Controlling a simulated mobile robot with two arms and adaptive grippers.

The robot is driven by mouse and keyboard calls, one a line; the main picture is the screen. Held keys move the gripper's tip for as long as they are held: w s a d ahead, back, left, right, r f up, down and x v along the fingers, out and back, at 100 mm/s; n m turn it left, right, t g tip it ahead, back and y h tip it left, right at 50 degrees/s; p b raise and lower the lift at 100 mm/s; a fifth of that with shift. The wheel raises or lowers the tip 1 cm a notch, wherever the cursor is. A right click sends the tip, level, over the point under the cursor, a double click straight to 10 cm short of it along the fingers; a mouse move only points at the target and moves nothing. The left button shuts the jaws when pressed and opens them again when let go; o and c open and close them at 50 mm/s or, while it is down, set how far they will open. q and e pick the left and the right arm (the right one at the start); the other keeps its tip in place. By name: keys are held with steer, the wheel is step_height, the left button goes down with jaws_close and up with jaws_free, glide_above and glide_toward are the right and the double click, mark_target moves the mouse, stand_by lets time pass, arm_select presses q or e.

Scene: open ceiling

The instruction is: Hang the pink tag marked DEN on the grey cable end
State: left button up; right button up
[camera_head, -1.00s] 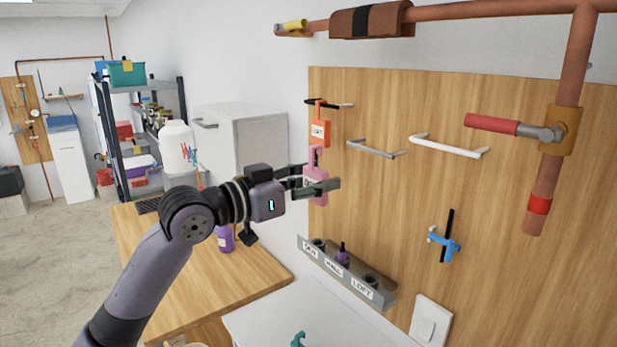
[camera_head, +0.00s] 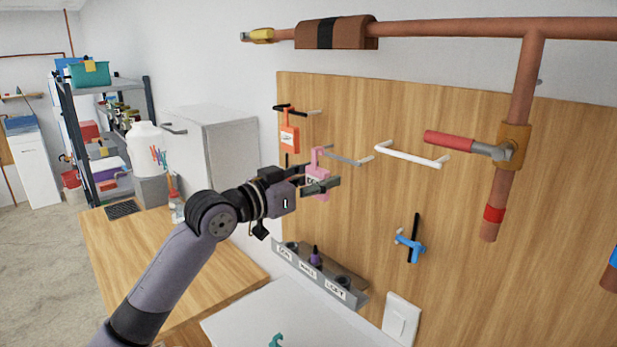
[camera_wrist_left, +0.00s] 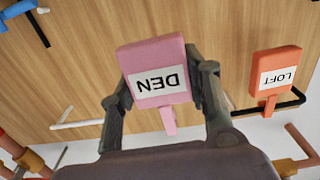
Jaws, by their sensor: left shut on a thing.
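The pink tag (camera_head: 318,176) has a hook on top. In the left wrist view the tag (camera_wrist_left: 153,62) shows the word DEN upside down. My left gripper (camera_head: 321,186) is shut on the tag's body, with a finger on each side. The grey cable end (camera_head: 350,160) sticks out from the wooden board. In the head view the tag's hook overlaps the grey end's left tip; I cannot tell whether it is around it or in front of it. My right gripper is not in view.
An orange LOFT tag (camera_head: 289,137) hangs on the black cable end (camera_head: 296,110) to the left. A white cable end (camera_head: 412,155) is to the right. A blue valve (camera_head: 410,244) and a labelled holder rail (camera_head: 318,277) are lower. Copper pipe (camera_head: 455,29) runs above.

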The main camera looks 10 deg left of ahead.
arm_select(q)
steer(key=shift+p+x, duration=0.6)
steer(key=shift+x, duration=1.65)
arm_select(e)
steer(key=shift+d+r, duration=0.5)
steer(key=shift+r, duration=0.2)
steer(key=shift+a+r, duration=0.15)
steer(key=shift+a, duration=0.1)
arm_select(q)
steer(key=shift+p, duration=0.3)
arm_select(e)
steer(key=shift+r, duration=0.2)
arm_select(q)
steer(key=shift+f+b, duration=0.45)
steer(key=shift+f, duration=0.3)
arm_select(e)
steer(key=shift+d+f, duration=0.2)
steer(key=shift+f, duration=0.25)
arm_select(q)
steer(key=o, duration=1.2)
steer(key=shift+s+a, duration=0.15)
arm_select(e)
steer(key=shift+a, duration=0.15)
